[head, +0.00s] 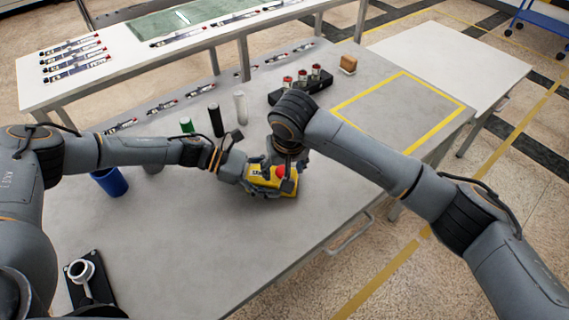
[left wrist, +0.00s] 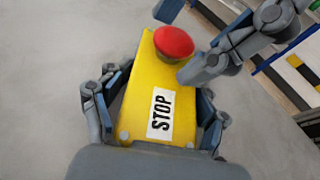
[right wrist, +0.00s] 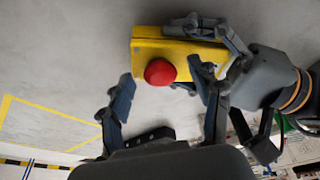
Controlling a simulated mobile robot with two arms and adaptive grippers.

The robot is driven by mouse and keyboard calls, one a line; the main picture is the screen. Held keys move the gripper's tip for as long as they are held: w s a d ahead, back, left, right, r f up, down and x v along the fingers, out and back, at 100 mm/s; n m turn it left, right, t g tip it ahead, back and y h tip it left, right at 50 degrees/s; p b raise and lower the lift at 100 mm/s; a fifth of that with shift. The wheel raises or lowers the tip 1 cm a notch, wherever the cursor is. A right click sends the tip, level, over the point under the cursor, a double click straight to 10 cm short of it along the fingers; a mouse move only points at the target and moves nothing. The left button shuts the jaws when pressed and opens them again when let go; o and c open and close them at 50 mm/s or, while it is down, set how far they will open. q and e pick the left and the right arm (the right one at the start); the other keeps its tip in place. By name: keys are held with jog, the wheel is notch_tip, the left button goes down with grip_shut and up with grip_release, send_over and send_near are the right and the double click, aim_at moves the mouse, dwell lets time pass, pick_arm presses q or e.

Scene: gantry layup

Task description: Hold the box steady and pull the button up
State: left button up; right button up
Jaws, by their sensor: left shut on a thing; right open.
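The yellow box (head: 262,181) with a red button and a STOP label sits on the grey table. My left gripper (left wrist: 155,108) is shut on the box, one finger on each side; the box also shows in the right wrist view (right wrist: 150,46). The red button (left wrist: 174,42) is on top of the box and also shows in the right wrist view (right wrist: 160,72). My right gripper (right wrist: 163,92) is open above the box, its fingers apart on either side of the button in that view. In the head view my right gripper (head: 284,170) partly hides the box.
Green, black and white cylinders (head: 240,107) stand behind my left arm. A blue cup (head: 110,182) is to the left. A black holder with red-topped parts (head: 302,84) and a brown block (head: 348,64) are behind. The yellow-outlined area (head: 400,105) is clear.

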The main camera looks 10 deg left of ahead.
jog(key=c, duration=1.2)
jog(key=shift+r, duration=0.25)
jog(key=o, duration=1.2)
jog(key=v, duration=1.2)
